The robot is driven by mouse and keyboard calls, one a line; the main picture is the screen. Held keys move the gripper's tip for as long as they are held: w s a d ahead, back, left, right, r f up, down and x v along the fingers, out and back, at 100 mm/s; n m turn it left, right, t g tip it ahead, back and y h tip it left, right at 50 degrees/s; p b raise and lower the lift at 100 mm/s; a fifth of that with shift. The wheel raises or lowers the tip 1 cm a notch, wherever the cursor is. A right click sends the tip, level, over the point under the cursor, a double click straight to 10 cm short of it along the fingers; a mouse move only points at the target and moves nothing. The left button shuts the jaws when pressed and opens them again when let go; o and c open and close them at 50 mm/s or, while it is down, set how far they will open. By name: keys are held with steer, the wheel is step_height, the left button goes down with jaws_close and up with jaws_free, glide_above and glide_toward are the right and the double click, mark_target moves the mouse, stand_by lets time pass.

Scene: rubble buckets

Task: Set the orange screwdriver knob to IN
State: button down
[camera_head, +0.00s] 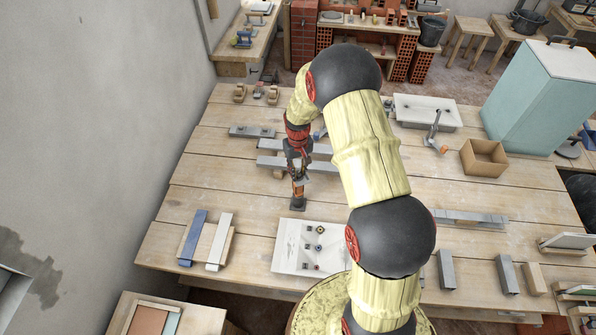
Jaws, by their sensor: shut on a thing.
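The orange screwdriver knob (298,190) shows as a small upright orange piece on a dark block (297,204) that rests on the wooden table. My gripper (298,181) points down over it and is shut on its upper part. The fingers hide the top of the knob. I cannot read any IN mark, nor tell which way the knob is set.
A white board (290,255) with small dark fittings lies just in front. Grey metal bars (270,162) lie behind my gripper. A blue bar (193,238) and a white bar (219,242) are at left. A cardboard box (483,158) stands at right.

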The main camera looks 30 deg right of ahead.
mark_target(298, 173)
steer(key=c, duration=1.6)
jaws_free()
steer(key=shift+o, duration=0.3)
step_height(298, 173, up, 12)
steer(key=s+a+r+t+b, duration=0.1)
steer(key=s+a+t+b, duration=0.1)
steer(key=s+a+b, duration=0.2)
steer(key=s+a+r+t+b, duration=0.1)
steer(key=s+a+r+b, duration=0.1)
steer(key=s+b, duration=0.8)
steer(key=s+a+r+t+b, duration=0.1)
steer(key=s+a+b, duration=0.4)
steer(key=s, duration=0.9)
steer(key=shift+s+a+r+n+t+b, duration=0.15)
steer(key=shift+s+a+n+t+b, duration=0.2)
steer(key=shift+t+b, duration=0.7)
